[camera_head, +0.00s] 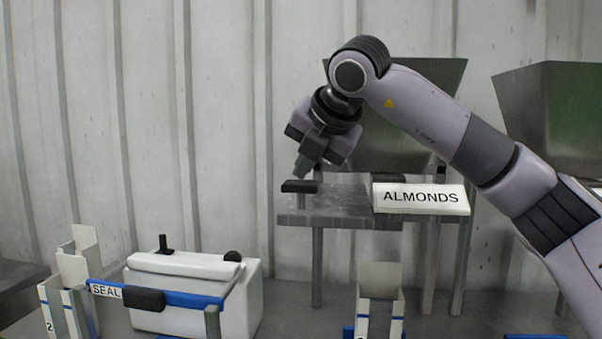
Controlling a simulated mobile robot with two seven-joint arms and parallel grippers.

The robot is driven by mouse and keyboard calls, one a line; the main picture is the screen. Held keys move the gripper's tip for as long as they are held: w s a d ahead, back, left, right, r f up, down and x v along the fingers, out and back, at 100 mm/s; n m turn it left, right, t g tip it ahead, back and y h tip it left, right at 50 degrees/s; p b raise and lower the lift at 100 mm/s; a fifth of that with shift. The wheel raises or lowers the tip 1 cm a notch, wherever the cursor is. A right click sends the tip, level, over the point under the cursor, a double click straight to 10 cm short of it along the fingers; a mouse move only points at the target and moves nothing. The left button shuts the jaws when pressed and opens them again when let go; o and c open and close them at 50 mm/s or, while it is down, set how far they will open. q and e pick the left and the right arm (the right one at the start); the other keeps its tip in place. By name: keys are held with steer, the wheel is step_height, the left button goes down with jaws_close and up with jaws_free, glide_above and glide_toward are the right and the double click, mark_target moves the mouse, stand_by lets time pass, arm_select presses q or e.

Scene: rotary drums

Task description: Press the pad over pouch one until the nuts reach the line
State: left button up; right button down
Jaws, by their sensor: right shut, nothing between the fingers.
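A dark flat pad (299,186) sits on a short post at the left end of a grey metal shelf (335,216) under the sign reading ALMONDS (421,198). My right gripper (301,172) is shut and empty, pointing down with its tips just above or on the pad; I cannot tell if they touch. An open pouch (380,280) stands below the shelf, to the right of the pad, in a white holder whose number is cut off by the frame's bottom edge. My left gripper is not in view.
A grey hopper (405,100) rises behind my right arm, and another (555,110) stands at the right. At lower left are a white SEAL box (240,290) and a pouch (78,258) by a holder marked 2 (50,310). A corrugated wall closes the back.

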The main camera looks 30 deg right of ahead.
mark_target(305, 183)
steer(key=shift+f+b, duration=0.45)
steer(key=shift+f, duration=0.1)
steer(key=shift+r, duration=0.1)
stand_by(0.4)
steer(key=shift+r+p, duration=1.5)
steer(key=shift+r, duration=0.55)
step_height(305, 183, up, 5)
steer(key=p, duration=0.3)
steer(key=shift+p, duration=0.4)
steer(key=shift+f, duration=0.1)
